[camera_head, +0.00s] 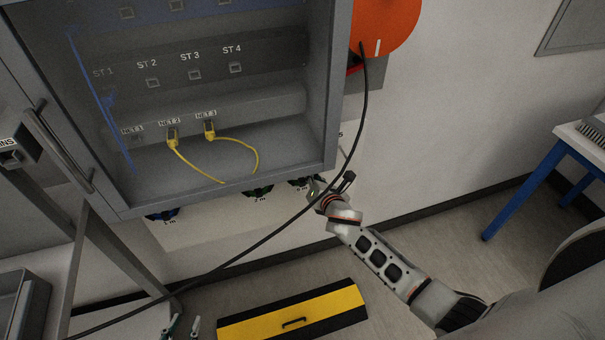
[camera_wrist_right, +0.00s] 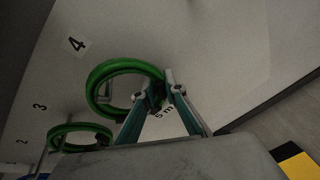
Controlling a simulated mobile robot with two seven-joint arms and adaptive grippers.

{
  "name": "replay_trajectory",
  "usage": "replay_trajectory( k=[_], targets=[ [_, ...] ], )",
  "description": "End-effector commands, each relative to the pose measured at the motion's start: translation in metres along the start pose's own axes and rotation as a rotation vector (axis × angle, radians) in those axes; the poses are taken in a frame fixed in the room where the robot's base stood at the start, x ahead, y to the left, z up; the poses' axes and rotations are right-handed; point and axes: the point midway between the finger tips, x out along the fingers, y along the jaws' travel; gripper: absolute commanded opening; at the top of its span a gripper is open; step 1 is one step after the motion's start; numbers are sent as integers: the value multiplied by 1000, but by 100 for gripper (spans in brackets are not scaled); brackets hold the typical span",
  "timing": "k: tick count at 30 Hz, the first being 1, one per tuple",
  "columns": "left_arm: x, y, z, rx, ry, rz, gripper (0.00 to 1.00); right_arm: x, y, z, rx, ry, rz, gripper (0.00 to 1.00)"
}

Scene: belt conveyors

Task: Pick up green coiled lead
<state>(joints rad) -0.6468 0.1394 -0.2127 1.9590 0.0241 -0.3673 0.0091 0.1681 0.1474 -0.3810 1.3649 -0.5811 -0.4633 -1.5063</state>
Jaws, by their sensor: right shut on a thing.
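A green coiled lead (camera_wrist_right: 122,66) hangs below the number 4 in the right wrist view. My right gripper (camera_wrist_right: 158,84) is shut on the near side of this coil, beside a "5 m" label. A second green coil (camera_wrist_right: 80,128) hangs lower left of it, and in the head view a green coil (camera_head: 257,191) shows under the cabinet's lower edge. My right gripper (camera_head: 318,186) is partly hidden there by the cable and the wrist. My left gripper (camera_head: 182,327) is at the bottom edge, its fingers apart and empty.
An open grey cabinet (camera_head: 329,100) with yellow leads (camera_head: 254,152) plugged in overhangs the coils. A black cable (camera_head: 230,258) runs down from an orange disc (camera_head: 385,22), across the front of my right wrist. A blue coil (camera_head: 162,214) hangs left. A yellow-black box (camera_head: 290,312) lies below.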

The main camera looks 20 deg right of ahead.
Motion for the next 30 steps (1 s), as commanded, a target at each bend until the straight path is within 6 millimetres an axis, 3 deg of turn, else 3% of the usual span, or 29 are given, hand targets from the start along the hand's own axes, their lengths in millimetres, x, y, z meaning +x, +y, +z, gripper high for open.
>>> replay_trajectory(
  k=[8, 17, 23, 30],
  targets=[
    [-1, 0, -1, 0, -1, 0, 28, -2, 2, 5, -1, -2, 1, 0],
    [-9, -5, -8, 3, -8, -5, 28, -16, 19, 30, -2, 0, 2, 0],
    [-8, -9, 1, 3, -22, -13, 28, -58, 8, 13, -1, 2, 0, 0],
    [-6, -8, 3, -1, -22, -13, 28, -120, -4, -6, 0, 3, 0, 0]
  ],
)
